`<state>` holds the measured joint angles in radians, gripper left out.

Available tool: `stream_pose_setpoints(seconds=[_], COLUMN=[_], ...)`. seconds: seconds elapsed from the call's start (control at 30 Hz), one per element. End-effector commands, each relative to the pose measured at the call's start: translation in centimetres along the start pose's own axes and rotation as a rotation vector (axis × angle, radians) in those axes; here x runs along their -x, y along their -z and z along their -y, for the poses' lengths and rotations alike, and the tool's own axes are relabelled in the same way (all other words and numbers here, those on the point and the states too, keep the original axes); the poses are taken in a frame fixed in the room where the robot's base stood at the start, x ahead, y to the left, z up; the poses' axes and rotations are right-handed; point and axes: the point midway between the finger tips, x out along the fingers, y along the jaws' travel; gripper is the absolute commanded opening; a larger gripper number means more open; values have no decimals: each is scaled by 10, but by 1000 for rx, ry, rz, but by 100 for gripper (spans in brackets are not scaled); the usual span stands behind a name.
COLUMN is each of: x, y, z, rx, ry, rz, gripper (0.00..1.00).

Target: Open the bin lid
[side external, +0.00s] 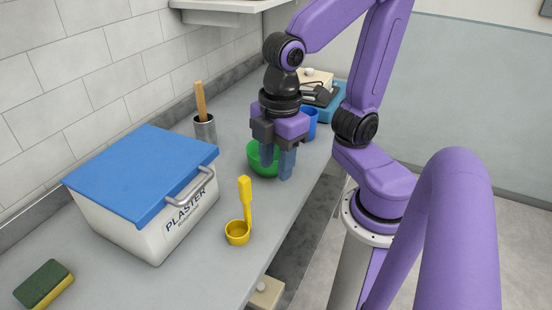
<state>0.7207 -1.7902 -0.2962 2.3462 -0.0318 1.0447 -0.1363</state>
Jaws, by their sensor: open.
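The plaster bin (152,222) is a white box with black lettering on its front, at the left of the counter. Its blue lid (140,172) lies flat on top and is closed. A grey metal handle (191,187) sticks out from the lid's front edge. My gripper (276,165) points down in the middle of the view, to the right of the bin and apart from it.
A metal cup (204,131) with a wooden stick stands behind. A sponge (44,284) is front left. A shelf (215,8) hangs above.

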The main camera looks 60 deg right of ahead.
Motion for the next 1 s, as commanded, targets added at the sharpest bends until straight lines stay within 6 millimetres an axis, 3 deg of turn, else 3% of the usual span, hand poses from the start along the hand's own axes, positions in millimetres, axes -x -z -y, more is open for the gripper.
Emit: stream_pose_setpoints(seconds=[0.2,0.43,0.57,0.77,1.0], x=[-2,-26,-31,-3,56], y=[-3,-35,-40,-2,59], z=[2,20,24,3,-32], rx=[-7,-92,-112,-14,165], ry=[2,25,28,3,-57], rz=[1,13,12,-5,-16], gripper=[40,40,40,40,40])
